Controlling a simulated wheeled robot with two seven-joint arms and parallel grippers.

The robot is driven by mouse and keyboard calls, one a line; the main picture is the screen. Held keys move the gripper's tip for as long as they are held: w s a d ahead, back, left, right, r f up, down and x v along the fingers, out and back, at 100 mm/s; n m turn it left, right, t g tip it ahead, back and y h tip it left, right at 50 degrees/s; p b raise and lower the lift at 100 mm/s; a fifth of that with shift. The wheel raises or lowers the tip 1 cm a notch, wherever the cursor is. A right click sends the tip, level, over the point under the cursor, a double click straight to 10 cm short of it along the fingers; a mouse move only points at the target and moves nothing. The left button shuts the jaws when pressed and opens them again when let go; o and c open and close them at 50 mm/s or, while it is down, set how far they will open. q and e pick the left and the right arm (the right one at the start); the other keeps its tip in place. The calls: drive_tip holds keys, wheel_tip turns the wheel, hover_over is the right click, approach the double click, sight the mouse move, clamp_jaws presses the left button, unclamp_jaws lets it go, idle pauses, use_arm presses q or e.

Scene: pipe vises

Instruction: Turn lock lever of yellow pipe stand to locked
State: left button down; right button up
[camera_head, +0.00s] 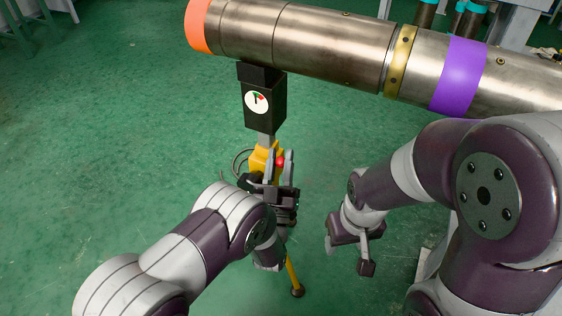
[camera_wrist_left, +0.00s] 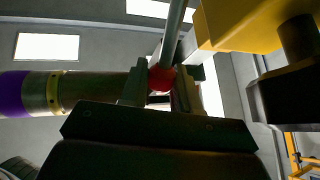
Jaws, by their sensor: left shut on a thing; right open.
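The yellow pipe stand (camera_head: 257,162) stands under the left part of a large metal pipe, partly hidden by my left gripper. Its black head (camera_head: 264,104) carries a round dial with a small pointer. The lock lever has a red knob (camera_head: 281,162), which also shows in the left wrist view (camera_wrist_left: 161,79) at the end of a grey rod (camera_wrist_left: 174,32). My left gripper (camera_head: 283,165) is shut on the red knob, with one finger on each side of it. My right gripper (camera_head: 350,250) is open and empty, low to the right of the stand.
The pipe (camera_head: 320,47) runs across the top, with an orange end (camera_head: 198,25), a yellow collar (camera_head: 399,60) and a purple band (camera_head: 459,77). A yellow leg with a dark foot (camera_head: 297,291) rests on the floor. The green floor (camera_head: 110,130) is clear at the left.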

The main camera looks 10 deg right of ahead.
use_arm(q)
drive_tip(key=c, duration=0.9)
unclamp_jaws()
drive_tip(key=shift+c, duration=0.2)
drive_tip(key=b+v, duration=0.8)
drive_tip(key=v, duration=0.4)
drive_tip(key=shift+s+f, duration=0.2)
drive_tip(key=shift+s, duration=0.05)
drive_tip(key=shift+o, duration=0.2)
